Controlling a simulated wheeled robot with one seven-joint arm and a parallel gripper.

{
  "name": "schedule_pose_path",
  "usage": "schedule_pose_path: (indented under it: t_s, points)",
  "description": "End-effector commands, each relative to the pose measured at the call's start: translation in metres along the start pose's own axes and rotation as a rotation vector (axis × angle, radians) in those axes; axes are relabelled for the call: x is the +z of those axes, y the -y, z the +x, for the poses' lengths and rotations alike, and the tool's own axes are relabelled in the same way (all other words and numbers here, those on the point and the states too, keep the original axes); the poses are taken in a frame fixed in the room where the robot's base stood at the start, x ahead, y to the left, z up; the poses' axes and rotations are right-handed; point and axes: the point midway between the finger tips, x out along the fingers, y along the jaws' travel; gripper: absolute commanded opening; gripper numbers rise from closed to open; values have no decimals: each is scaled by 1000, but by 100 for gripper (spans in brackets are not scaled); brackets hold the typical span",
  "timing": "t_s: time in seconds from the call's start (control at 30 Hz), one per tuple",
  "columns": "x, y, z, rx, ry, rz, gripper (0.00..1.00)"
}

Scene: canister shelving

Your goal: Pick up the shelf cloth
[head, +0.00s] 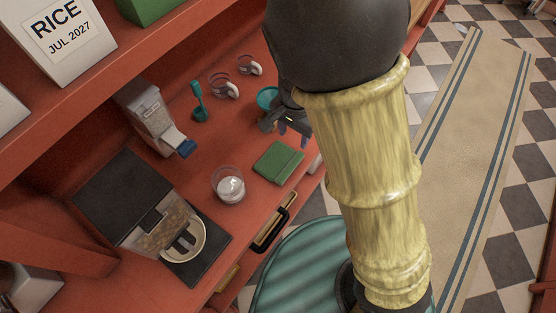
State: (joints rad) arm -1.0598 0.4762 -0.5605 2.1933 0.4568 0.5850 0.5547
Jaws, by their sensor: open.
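A green folded cloth (278,162), which looks like the shelf cloth, lies flat on the red counter (225,135) near its front edge. My gripper (288,128) is open, just above the cloth in the picture and apart from it in the view. My arm hides part of the gripper, and I cannot tell its height over the counter.
A glass with white contents (229,184) stands left of the cloth. A teal scoop (199,103), two clear cups (224,86) (249,65), a teal-rimmed dish (267,98) and a dispenser (152,118) stand behind.

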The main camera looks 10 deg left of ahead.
Motion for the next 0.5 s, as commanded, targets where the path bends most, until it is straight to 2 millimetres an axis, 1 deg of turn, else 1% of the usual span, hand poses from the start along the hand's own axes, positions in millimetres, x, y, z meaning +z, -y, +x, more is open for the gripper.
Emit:
schedule_pose_path:
  t_s: [0.03, 0.1, 0.4, 0.5]
  points:
    - [0, -1, 10, 5, 2, 2, 49]
    - [0, -1, 23, 5, 2, 2, 49]
    - [0, -2, 76, 5, 2, 2, 49]
    - [0, -1, 91, 3, 1, 1, 49]
